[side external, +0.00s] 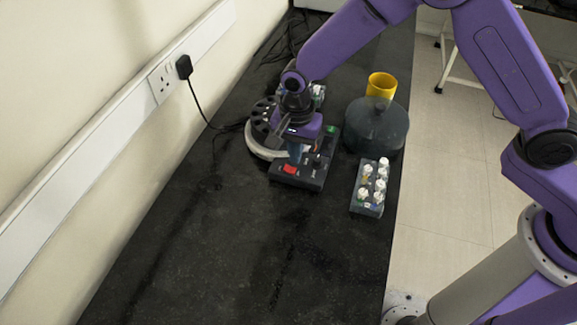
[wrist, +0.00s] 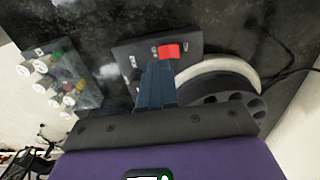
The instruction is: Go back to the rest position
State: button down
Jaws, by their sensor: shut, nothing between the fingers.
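My gripper (side external: 297,152) is over a dark switch box with a red rocker switch (side external: 290,169). The box (side external: 311,179) lies on the black bench top. In the wrist view the shut fingers (wrist: 158,70) reach over the box (wrist: 135,50), with their tips close below the red switch (wrist: 169,51). Nothing shows between the fingers. I cannot tell whether the tips touch the box. Part of the box is hidden under my gripper.
A block with several white-capped vials (side external: 370,187) stands right of the box. A dark round lidded container (side external: 377,128) and a yellow cup (side external: 381,85) stand behind it. A grey-rimmed round device (side external: 259,142) is left of my gripper. The front bench (side external: 230,260) is clear.

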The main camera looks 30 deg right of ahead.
jog(key=shift+r, duration=0.6)
jog(key=shift+r, duration=0.1)
jog(key=s+d+r+n, duration=0.7)
jog(key=s+d+n, duration=0.3)
jog(key=s+d, duration=0.2)
jog(key=s+d+r+n, duration=0.8)
jog(key=s+d+n, duration=0.3)
jog(key=s, duration=0.4)
jog(key=shift+s+d+r+n, duration=0.2)
jog(key=shift+d+n, duration=0.1)
jog(key=shift+d, duration=0.2)
